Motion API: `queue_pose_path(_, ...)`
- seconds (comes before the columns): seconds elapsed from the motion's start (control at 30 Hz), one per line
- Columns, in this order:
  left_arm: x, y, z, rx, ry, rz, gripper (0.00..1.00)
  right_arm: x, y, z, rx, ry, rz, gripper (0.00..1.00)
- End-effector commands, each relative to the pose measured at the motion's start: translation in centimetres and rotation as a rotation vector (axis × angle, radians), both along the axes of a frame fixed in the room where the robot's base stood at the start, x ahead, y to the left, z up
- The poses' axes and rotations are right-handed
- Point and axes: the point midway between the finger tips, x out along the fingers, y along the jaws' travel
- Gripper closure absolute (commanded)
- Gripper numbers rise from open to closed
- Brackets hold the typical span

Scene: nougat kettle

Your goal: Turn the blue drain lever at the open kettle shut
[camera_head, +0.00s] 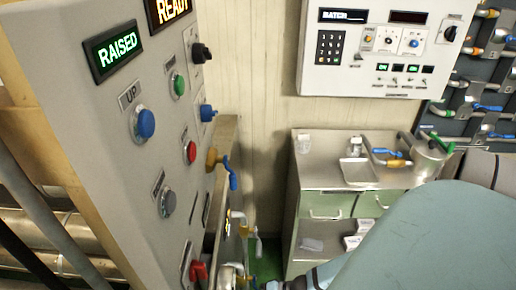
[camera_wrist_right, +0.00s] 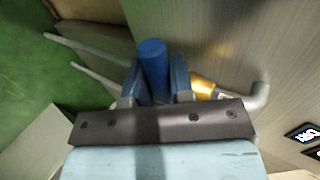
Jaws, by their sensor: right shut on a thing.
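The blue lever handle (camera_wrist_right: 153,66) stands between the two fingers of my right gripper (camera_wrist_right: 156,78) in the right wrist view. The gripper is shut on it. A brass-coloured valve body (camera_wrist_right: 204,88) sits just right of the fingers, joined to a bent grey pipe (camera_wrist_right: 258,96). In the head view my teal right arm (camera_head: 430,240) reaches in from the right towards the bottom edge. The held lever cannot be made out clearly there. My left gripper is not in view.
A control panel (camera_head: 130,170) with buttons and lit RAISED and READY signs fills the left. Another blue-handled brass valve (camera_head: 222,165) juts from its right side. A steel cabinet (camera_head: 325,172) holding a tray stands behind, under a wall panel (camera_head: 380,75).

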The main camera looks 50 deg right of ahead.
Motion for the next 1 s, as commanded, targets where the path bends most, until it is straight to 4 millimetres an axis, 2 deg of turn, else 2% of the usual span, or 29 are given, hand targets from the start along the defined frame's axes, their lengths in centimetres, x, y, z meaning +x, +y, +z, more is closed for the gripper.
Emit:
queue_pose_path(0.03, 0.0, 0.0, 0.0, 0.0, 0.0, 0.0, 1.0, 0.0, 0.0, 0.0, 0.001, 0.001, -0.002, 1.0)
queue_pose_path(0.07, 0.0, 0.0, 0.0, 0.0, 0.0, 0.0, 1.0, 0.0, 0.0, 0.0, 0.001, 0.001, -0.002, 0.71)
queue_pose_path(0.13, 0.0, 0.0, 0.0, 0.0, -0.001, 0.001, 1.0, 0.0, 0.0, 0.0, 0.001, 0.0, -0.002, 0.55)
queue_pose_path(0.17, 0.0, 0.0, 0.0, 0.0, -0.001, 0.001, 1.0, 0.0, 0.0, 0.0, 0.001, 0.0, -0.002, 0.53)
queue_pose_path(0.43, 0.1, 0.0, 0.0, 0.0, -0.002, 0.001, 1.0, 0.0, -0.1, 0.1, 0.0, 0.0, -0.001, 0.53)
queue_pose_path(0.57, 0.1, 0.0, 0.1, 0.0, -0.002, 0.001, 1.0, -0.7, -0.7, 0.6, -0.001, 0.0, -0.001, 0.53)
queue_pose_path(1.0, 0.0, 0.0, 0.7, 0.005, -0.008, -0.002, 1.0, -6.7, -5.8, 5.9, -0.001, 0.003, 0.0, 0.53)
